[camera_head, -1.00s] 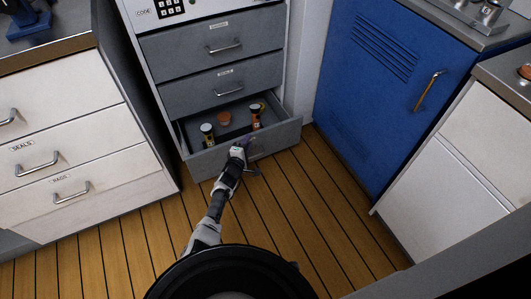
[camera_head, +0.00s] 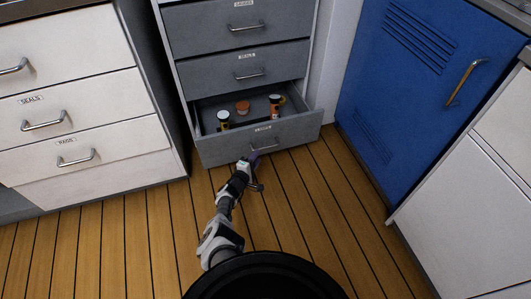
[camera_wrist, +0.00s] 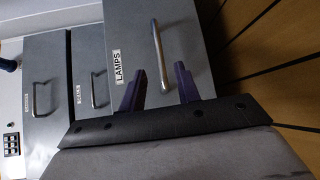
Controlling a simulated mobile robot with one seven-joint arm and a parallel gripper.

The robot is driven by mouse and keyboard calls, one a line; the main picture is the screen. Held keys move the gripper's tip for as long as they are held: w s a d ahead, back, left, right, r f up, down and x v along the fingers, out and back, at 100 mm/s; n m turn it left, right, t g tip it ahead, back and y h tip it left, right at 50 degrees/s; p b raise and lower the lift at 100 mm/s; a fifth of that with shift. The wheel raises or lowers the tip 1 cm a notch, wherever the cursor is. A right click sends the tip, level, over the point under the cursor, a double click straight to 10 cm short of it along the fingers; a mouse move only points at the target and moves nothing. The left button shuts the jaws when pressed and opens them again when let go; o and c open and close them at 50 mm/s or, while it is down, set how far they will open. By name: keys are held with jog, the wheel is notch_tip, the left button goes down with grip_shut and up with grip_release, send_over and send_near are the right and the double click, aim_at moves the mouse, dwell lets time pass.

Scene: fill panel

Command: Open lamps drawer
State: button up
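The lamps drawer (camera_head: 295,131) is the bottom drawer of the grey cabinet, and it stands pulled out, showing several small items inside. Its bar handle (camera_wrist: 160,55) and LAMPS label (camera_wrist: 118,68) show in the wrist view. My gripper (camera_head: 254,160) is in front of the drawer's face, low near the floor. In the wrist view, its two dark purple fingers (camera_wrist: 159,88) are spread apart, with the near end of the handle seen between them. Nothing appears clamped. Whether the fingers touch the drawer face is hard to tell.
Two grey drawers (camera_head: 242,70) above are shut. White drawers (camera_head: 70,120) stand at left, a blue cabinet (camera_head: 400,90) and a white cabinet (camera_head: 450,215) at right. Orange jars (camera_head: 275,106) and a dark jar (camera_head: 223,120) stand in the open drawer. Wooden floor (camera_head: 310,210) in front is clear.

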jog(key=shift+b+x, duration=3.1)
jog(key=shift+x, duration=0.85)
jog(key=shift+r, duration=0.1)
grip_shut()
